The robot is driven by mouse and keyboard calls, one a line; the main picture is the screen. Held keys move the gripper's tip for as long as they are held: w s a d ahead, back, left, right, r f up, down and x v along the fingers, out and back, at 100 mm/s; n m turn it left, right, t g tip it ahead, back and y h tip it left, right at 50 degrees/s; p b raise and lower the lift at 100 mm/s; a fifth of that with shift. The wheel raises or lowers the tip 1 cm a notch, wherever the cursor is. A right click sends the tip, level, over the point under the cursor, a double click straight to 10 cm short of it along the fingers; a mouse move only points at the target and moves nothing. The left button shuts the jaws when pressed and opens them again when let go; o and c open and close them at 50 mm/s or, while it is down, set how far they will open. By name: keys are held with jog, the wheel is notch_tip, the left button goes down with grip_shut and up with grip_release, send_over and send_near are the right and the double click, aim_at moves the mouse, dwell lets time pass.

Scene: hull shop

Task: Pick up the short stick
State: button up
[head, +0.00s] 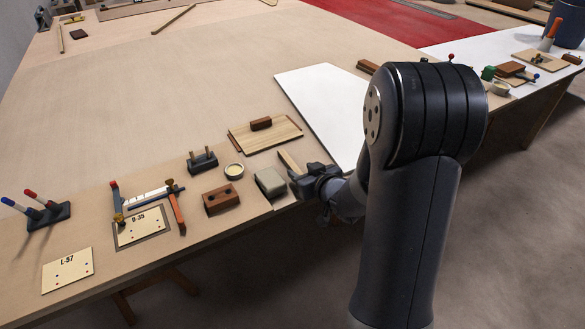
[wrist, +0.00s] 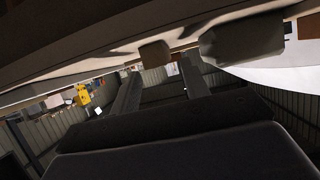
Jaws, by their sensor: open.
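A short light wooden stick (head: 289,161) lies near the table's front edge. My gripper (head: 298,180) is just in front of the stick's near end, jaws open. In the wrist view the two dark fingers of my gripper (wrist: 160,82) stand apart with nothing between them. A tan block-like end (wrist: 154,53), probably the stick's, shows beyond the fingertips, roughly in line with the gap. I cannot tell the exact distance.
A wooden board (head: 266,137) lies behind the stick, and a white sheet (head: 325,105) to the right. The table's middle is clear.

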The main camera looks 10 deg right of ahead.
aim_at(295, 168)
jog(key=x, duration=0.3)
jog(key=shift+w+a+f, duration=0.15)
jog(key=shift+w+a, duration=0.1)
grip_shut()
